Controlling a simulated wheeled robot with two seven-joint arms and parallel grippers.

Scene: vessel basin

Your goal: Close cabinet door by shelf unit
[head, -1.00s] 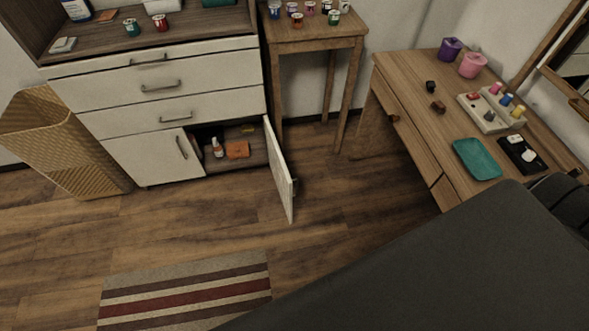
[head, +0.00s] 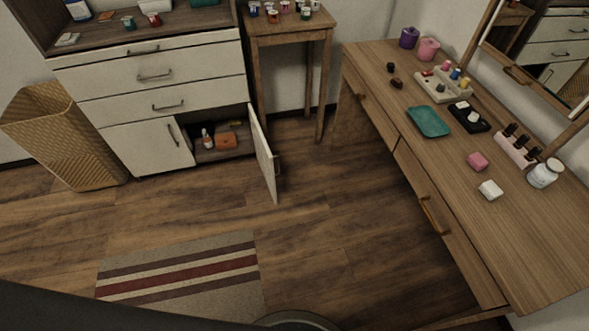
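The cabinet door (head: 264,157) on the right of the white shelf unit (head: 155,85) stands wide open, swung out into the room. Its handle (head: 277,165) shows on the face turned to the right. The open compartment (head: 220,153) holds an orange box (head: 225,140) and a small white bottle with an orange part (head: 207,138). The left cabinet door (head: 148,148) of the unit is shut. Neither of my grippers is in view.
A small wooden table (head: 290,30) with several little jars stands right of the unit. A wooden desk (head: 440,170) fills the right side. A wicker basket (head: 62,135) stands at the left. A striped rug (head: 180,279) lies on the floor; the floor before the door is clear.

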